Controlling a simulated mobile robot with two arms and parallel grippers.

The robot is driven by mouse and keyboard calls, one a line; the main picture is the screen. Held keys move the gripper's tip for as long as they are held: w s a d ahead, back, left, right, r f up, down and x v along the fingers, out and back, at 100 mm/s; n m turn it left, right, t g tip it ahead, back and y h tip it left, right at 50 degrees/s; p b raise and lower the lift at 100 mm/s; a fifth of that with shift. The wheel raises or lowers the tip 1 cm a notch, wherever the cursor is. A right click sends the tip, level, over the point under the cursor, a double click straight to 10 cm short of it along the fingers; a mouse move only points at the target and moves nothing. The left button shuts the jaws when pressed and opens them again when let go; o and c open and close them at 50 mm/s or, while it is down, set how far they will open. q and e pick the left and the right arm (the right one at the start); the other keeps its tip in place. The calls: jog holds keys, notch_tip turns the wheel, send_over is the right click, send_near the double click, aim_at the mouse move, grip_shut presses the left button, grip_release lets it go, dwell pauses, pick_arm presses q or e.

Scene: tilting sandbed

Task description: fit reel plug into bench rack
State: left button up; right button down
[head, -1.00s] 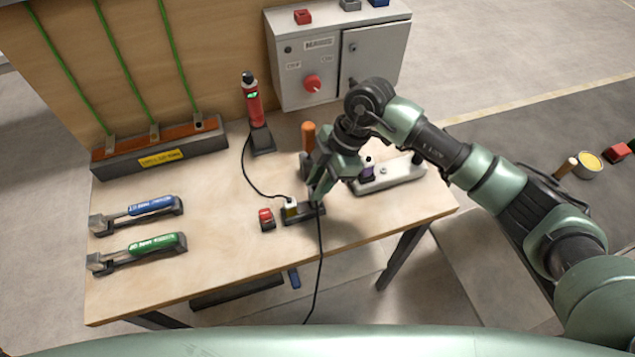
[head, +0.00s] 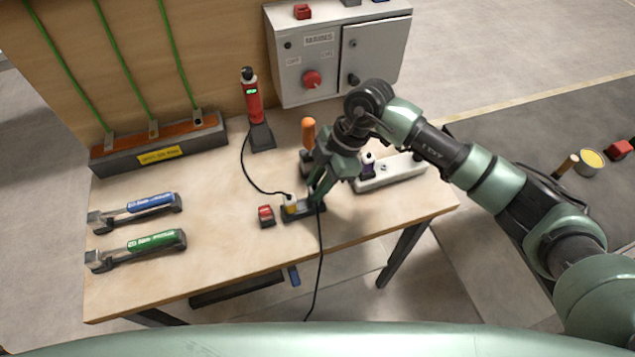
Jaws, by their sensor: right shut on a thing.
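The bench rack (head: 288,217) is a low dark strip near the front of the wooden bench. A white and yellow plug (head: 290,203) stands at its left end. My right gripper (head: 316,197) is over the rack's right end, pointing down, shut on the reel plug. The plug itself is mostly hidden by the fingers. Its black cable (head: 319,250) runs from the gripper over the bench's front edge. I cannot tell whether the plug is seated in the rack or just above it. My left gripper is not in view.
A red switch block (head: 266,216) sits just left of the rack. Behind are an orange-handled tool (head: 308,132), a pale block (head: 400,171) and a red device in a dark stand (head: 253,100). Two torque-wrench-like tools (head: 150,207) lie left. The bench middle-left is clear.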

jog(key=shift+f, duration=0.65)
jog(key=c, duration=1.1)
grip_release()
jog(key=o, duration=0.5)
jog(key=shift+c, duration=0.2)
notch_tip(320, 180, up, 8)
jog(key=p, duration=0.6)
jog(key=shift+r+p, duration=0.1)
jog(key=shift+p, duration=0.2)
